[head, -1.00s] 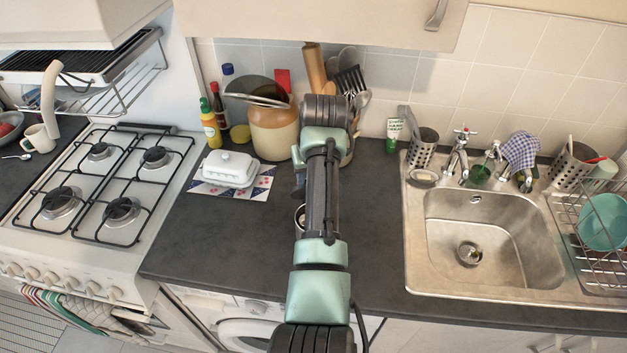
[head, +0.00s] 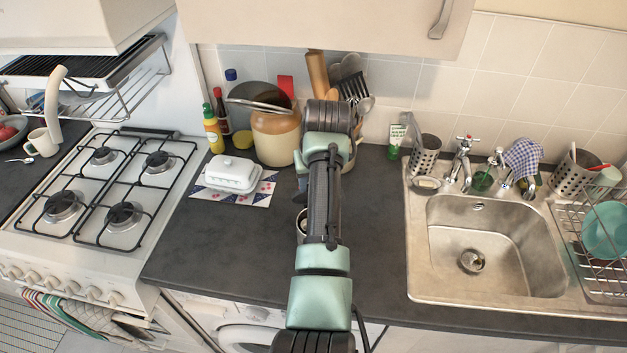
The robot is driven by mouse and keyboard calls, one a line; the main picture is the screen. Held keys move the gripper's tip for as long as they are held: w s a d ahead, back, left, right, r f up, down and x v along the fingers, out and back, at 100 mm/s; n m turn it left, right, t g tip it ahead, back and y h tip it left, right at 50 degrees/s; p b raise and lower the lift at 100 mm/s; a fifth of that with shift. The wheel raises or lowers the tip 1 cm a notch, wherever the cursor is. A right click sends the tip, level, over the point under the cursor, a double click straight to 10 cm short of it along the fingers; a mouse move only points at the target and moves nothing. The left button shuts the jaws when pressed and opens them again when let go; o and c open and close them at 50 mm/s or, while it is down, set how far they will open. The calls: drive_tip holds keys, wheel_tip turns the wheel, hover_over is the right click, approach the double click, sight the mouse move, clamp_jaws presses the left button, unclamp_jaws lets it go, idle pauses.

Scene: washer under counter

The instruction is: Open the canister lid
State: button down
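The canister (head: 275,141) is a brown-and-cream jar standing at the back of the counter, left of my arm. My arm reaches up the middle of the picture and bends down just right of the canister. No contact between my gripper and the lid is visible.
A white butter dish (head: 232,174) sits on a patterned mat in front of the canister. Bottles (head: 213,132) stand to its left, utensils (head: 352,80) behind my arm. The counter's front left is clear.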

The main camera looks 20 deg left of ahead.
drive_tip(key=shift+c, duration=2.4)
unclamp_jaws()
drive_tip(key=shift+r, duration=0.1)
drive_tip(key=b+v, duration=0.3)
drive_tip(key=v, duration=0.9)
drive_tip(key=shift+r, duration=0.4)
